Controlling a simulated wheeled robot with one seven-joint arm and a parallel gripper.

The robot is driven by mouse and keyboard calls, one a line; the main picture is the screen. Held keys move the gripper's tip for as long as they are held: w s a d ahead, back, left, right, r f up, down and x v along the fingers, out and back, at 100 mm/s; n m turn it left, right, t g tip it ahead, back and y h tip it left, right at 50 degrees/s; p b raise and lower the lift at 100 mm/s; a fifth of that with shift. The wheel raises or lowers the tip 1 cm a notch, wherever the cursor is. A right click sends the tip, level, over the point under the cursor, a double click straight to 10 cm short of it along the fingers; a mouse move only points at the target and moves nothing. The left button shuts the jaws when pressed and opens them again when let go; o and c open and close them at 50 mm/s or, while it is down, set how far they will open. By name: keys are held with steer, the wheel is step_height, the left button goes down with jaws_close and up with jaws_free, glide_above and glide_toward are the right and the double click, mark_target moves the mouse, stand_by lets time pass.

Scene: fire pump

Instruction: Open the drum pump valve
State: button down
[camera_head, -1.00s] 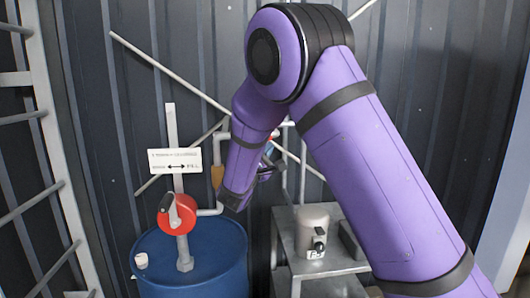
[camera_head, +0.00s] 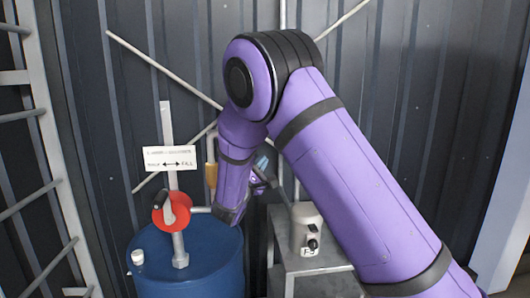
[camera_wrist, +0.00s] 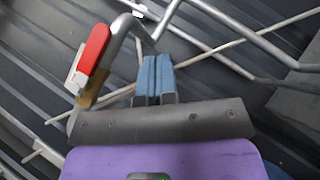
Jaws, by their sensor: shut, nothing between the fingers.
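A red round pump (camera_head: 172,209) with a dark crank stands on the blue drum (camera_head: 205,262) at lower left in the head view. A pipe runs from it to a brass-coloured fitting (camera_head: 211,174). In the wrist view, a red lever (camera_wrist: 93,50) lies along a bent grey pipe (camera_wrist: 118,40), just above the brass fitting (camera_wrist: 92,82). I cannot make out this lever in the head view, where my arm covers part of the pipework. My gripper (camera_wrist: 156,78) is shut and empty, its blue fingertips right of the lever and apart from it.
A grey canister (camera_head: 306,228) sits on a metal stand (camera_head: 285,245) right of the drum. Thin pipes (camera_wrist: 235,42) cross near my fingertips. A ladder-like frame (camera_head: 45,130) stands at far left.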

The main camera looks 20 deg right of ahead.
steer(key=s+a+f, duration=0.1)
steer(key=s+f, duration=0.5)
steer(key=shift+s+a, duration=0.15)
steer(key=shift+a, duration=0.15)
steer(key=s+d+r+m+g+y, duration=0.2)
steer(key=s+d+r+m+g, duration=0.25)
steer(key=s+d+g, duration=0.35)
steer(key=s+d+r+m+g+y, duration=0.2)
steer(key=s+d+r+m+g, duration=0.1)
steer(key=s+d+m+g, duration=0.5)
steer(key=s+a+r+t+y, duration=0.1)
steer(key=s+a+t+y, duration=0.1)
steer(key=s, duration=0.4)
steer(key=s+a+r+m+t+y, duration=0.1)
steer(key=s+a+r+t+y, duration=0.1)
steer(key=s+a+y, duration=0.2)
steer(key=s+a+r+t+y, duration=0.2)
steer(key=s+a+y, duration=0.1)
steer(key=s+y, duration=0.4)
steer(key=s, duration=0.2)
steer(key=shift+s+r+y, duration=0.2)
steer(key=shift+s+y, duration=0.1)
steer(key=shift+y, duration=0.1)
